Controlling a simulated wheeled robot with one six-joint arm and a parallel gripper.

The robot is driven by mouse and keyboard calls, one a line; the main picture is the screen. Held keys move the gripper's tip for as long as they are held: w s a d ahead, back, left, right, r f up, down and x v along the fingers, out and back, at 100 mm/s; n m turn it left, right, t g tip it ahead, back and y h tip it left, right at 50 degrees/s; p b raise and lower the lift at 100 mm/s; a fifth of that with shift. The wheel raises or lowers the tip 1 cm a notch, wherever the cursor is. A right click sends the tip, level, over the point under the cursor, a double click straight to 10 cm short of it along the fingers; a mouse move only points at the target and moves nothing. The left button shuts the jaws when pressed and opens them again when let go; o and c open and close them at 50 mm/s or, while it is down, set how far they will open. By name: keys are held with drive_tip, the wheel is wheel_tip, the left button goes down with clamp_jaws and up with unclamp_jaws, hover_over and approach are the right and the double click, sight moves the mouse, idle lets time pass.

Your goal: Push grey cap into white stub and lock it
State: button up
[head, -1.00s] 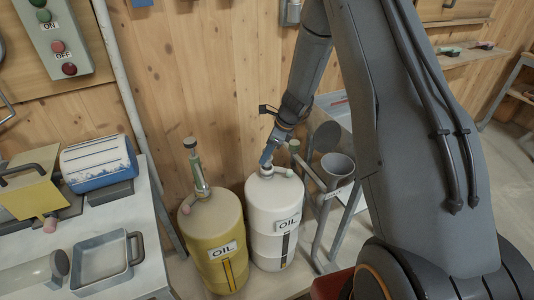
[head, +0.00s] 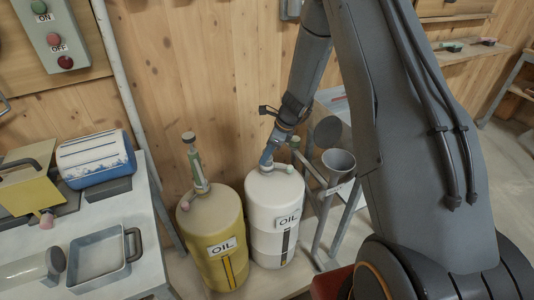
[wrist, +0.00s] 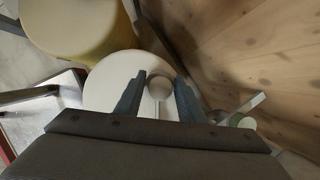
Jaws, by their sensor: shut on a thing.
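The white oil canister (head: 262,222) stands upright on the floor-level board. My gripper (head: 266,162) reaches down to its top, with blue-grey fingers. In the wrist view, my gripper's fingers (wrist: 158,98) stand on both sides of a small round grey cap (wrist: 160,84), and they are shut on it. The canister's pale top (wrist: 103,84) lies right below. The white stub under the cap is hidden, so I cannot tell how far the cap sits in it.
A yellow oil canister (head: 212,240) with a pump on top stands close on the left. A grey funnel (head: 338,162) on a metal stand is on the right. The wooden wall (wrist: 265,45) is close behind. A bench with a square tray (head: 78,283) is at left.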

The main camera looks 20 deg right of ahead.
drive_tip(key=shift+f+b, duration=0.3)
drive_tip(key=shift+f, duration=0.2)
drive_tip(key=o, duration=1.2)
drive_tip(key=v, duration=0.7)
drive_tip(key=shift+d+r, duration=0.1)
drive_tip(key=shift+r, duration=0.25)
drive_tip(key=s+a+r+n+h, duration=0.1)
drive_tip(key=s+r+n, duration=0.3)
drive_tip(key=s+n, duration=0.4)
drive_tip(key=s+r+n+g+h, duration=0.1)
drive_tip(key=s+r+n, duration=0.3)
drive_tip(key=s+n, duration=0.4)
drive_tip(key=s+a+r+n+g+h, duration=0.1)
drive_tip(key=s+r+n, duration=0.3)
drive_tip(key=s+n, duration=0.4)
drive_tip(key=shift+s+a+h, duration=0.15)
drive_tip(key=shift+s+h, duration=0.1)
drive_tip(key=shift+s, duration=1.15)
drive_tip(key=shift+s+a+h, duration=0.15)
drive_tip(key=shift+s+h, duration=0.1)
drive_tip(key=shift+s, duration=1.2)
